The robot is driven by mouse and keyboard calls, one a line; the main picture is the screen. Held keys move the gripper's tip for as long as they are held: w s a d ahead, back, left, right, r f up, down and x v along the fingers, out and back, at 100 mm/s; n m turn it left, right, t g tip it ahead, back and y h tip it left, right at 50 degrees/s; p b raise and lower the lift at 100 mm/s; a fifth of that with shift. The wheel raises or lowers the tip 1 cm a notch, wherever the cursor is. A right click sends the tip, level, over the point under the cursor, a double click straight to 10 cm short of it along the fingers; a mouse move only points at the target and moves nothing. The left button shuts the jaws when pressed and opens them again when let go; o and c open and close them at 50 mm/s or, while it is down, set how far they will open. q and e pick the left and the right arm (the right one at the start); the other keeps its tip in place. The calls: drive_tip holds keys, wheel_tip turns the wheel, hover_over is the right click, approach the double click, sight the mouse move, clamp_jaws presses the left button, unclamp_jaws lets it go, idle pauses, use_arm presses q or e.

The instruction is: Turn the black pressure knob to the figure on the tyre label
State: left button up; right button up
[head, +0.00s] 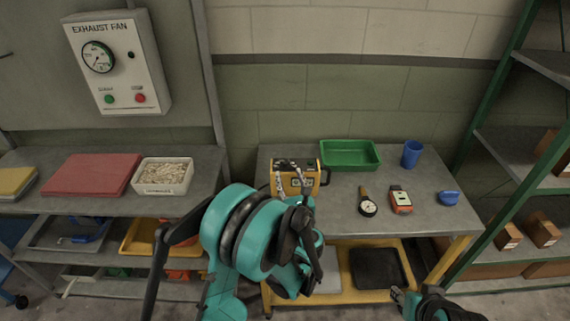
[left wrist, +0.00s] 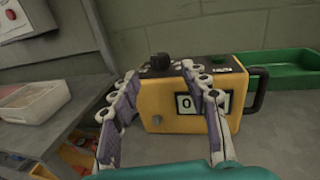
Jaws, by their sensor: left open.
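In the left wrist view the unit (left wrist: 160,120) has a black knob (left wrist: 160,61) on top and a white display (left wrist: 188,105) that reads 0, partly covered by a finger. My left gripper (left wrist: 158,76) is open, with one finger each side of the knob in the picture; contact cannot be told. It also shows in the head view (head: 292,178). My right gripper (head: 398,298) is low at the right, its jaws unclear. I cannot make out a tyre label.
A green tray (head: 350,165), a blue cup (head: 411,154), a round gauge (head: 368,207), an orange-red device (head: 400,200) and a blue object (head: 448,198) share the table (head: 340,215). An exhaust fan panel (head: 117,62) hangs at the left above a bench with a white bin (head: 163,188).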

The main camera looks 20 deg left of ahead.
sight(286, 165)
use_arm(q)
drive_tip(key=b+x, duration=0.1)
drive_tip(key=x, duration=0.6)
drive_tip(key=shift+w+a, duration=0.1)
drive_tip(key=shift+w, duration=0.1)
clamp_jaws()
